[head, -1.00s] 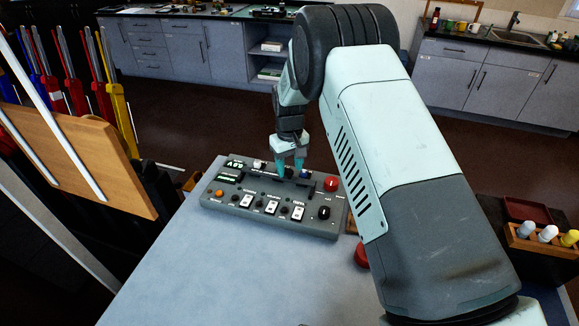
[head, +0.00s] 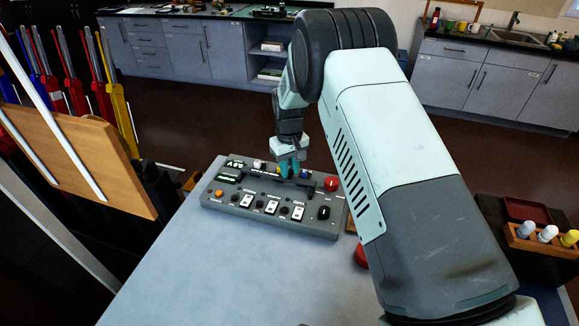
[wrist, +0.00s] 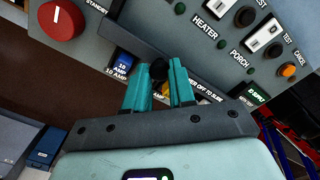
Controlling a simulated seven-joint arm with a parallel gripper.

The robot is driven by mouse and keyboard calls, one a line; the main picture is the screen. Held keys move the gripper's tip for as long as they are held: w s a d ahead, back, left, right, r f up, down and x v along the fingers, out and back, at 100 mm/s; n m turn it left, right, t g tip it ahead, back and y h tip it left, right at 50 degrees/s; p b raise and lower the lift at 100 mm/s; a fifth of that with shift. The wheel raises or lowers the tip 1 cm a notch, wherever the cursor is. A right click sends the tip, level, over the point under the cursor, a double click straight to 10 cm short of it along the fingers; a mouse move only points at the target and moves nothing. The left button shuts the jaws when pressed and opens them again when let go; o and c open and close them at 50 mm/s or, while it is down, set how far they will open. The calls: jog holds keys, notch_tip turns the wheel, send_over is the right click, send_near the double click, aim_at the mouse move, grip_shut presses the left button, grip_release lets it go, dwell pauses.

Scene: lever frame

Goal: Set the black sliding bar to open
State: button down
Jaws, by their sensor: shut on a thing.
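The black sliding bar (wrist: 196,66) runs lengthwise along the far side of the grey control panel (head: 215,194). In the head view the bar (head: 306,184) is partly covered by my gripper (head: 289,170). In the wrist view my gripper (wrist: 160,75) has its teal fingers shut on the bar's round black knob, one finger on each side. Printed words beside the bar are partly hidden by the fingers; "OFF TO SLIDE" shows. I cannot read an open mark for the bar.
Blue and yellow pieces sit beside the fingers. The table (head: 190,260) in front of the panel is clear.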

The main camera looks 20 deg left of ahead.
aim_at(286, 192)
jog(key=shift+s, duration=1.75)
jog(key=c, duration=0.9)
grip_release()
jog(key=shift+c, duration=0.2)
notch_tip(286, 192, up, 11)
jog(key=shift+f, duration=0.1)
